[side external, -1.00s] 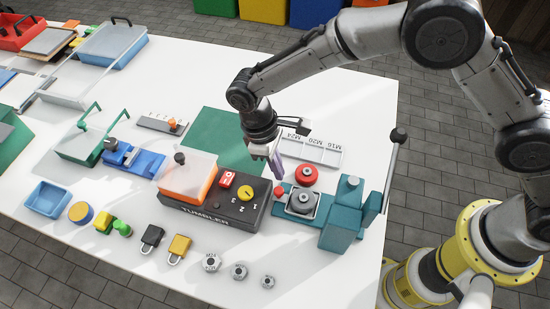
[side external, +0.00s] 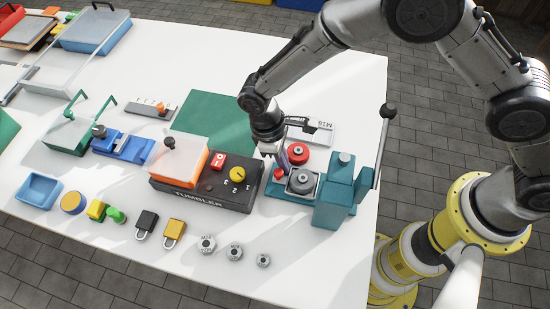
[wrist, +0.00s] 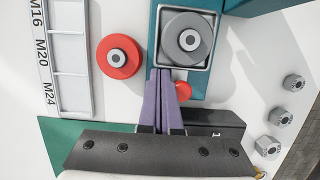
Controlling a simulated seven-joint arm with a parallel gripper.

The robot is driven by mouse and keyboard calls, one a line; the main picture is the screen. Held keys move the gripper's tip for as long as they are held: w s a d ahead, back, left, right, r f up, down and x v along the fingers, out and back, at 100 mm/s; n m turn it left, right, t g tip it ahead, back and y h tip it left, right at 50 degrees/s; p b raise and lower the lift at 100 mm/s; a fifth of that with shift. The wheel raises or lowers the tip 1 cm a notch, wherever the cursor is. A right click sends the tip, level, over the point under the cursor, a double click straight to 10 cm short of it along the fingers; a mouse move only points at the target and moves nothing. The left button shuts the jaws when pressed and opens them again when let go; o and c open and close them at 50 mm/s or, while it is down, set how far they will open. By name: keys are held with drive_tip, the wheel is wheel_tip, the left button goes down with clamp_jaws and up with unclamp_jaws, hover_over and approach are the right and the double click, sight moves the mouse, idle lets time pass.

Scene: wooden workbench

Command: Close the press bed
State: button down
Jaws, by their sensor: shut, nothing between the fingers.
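The teal press (side external: 337,203) stands at the right of the bench in the side view, with a black-knobbed lever (side external: 384,145). Its bed (side external: 301,192) is a square grey-rimmed tray holding a round grey part (side external: 301,180); the bed lies out in front of the press body. A small red knob (wrist: 183,91) sits at the bed's outer end. My gripper (wrist: 162,73) is shut and empty. Its purple fingertips are at the tray's outer edge, beside the red knob. Whether they touch the tray I cannot tell.
A red round part with a grey centre (wrist: 120,58) stands beside the bed. The labelled sorting tray (wrist: 68,60) lies behind it. The dark tumbler box (side external: 205,190) is just left of the press. Several nuts (side external: 235,252) lie toward the front edge.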

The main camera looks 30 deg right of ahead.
sight(317, 177)
drive_tip(key=s+d, duration=0.5)
drive_tip(key=shift+d, duration=0.1)
drive_tip(key=shift+s, duration=0.1)
